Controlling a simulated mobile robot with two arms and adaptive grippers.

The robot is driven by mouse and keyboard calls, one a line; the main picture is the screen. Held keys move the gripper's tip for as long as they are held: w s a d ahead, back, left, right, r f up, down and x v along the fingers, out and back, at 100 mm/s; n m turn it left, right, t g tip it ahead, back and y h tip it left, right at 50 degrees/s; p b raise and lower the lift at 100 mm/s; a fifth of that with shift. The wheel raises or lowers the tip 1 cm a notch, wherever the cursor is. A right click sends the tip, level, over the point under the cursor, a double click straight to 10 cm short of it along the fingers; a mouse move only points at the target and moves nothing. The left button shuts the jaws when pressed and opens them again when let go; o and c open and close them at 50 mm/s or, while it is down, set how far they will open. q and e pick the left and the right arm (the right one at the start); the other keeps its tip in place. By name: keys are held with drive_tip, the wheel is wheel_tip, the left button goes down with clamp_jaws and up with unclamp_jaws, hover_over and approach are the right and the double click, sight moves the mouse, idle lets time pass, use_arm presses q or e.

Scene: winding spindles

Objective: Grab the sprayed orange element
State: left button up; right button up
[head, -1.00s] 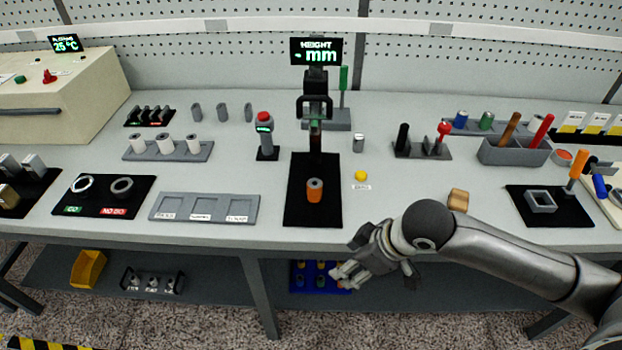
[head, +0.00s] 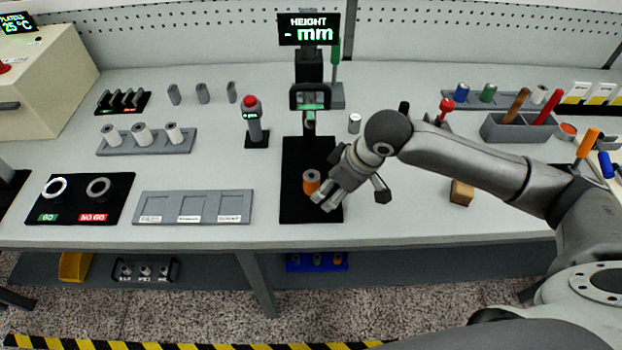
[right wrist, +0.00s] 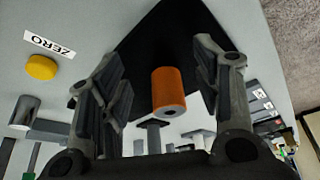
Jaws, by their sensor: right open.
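The orange element (head: 311,182) is a small upright cylinder with a grey top and a hole in it. It stands on the black base plate (head: 294,210) of the height gauge. My right gripper (head: 322,196) is at its right side, and its fingers hide part of it in the head view. In the right wrist view the orange element (right wrist: 168,90) sits between the two spread fingers (right wrist: 165,85), with gaps visible on both sides. The right gripper is open and holds nothing. My left gripper is not in view.
The height gauge (head: 308,70) stands just behind the orange element. A red-topped device (head: 252,120) and a grey three-slot tray (head: 193,194) are to the left. A wooden block (head: 461,192) lies to the right. A yellow button (right wrist: 41,67) is close to the gripper.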

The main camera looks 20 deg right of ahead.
sight(313, 176)
drive_tip(key=shift+w+a+r, duration=0.2)
drive_tip(key=shift+w+a, duration=0.25)
drive_tip(key=w+a, duration=0.1)
drive_tip(key=w+a+f+p, duration=0.1)
drive_tip(key=w, duration=0.1)
drive_tip(key=shift+w+a, duration=0.15)
drive_tip(key=shift+a, duration=0.2)
drive_tip(key=shift+f, duration=0.2)
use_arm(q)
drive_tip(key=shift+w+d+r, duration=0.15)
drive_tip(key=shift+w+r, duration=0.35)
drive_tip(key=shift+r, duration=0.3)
use_arm(e)
drive_tip(key=shift+c, duration=0.5)
drive_tip(key=c, duration=0.9)
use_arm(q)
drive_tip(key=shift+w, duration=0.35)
use_arm(e)
drive_tip(key=shift+c, duration=0.6)
drive_tip(key=shift+r, duration=0.15)
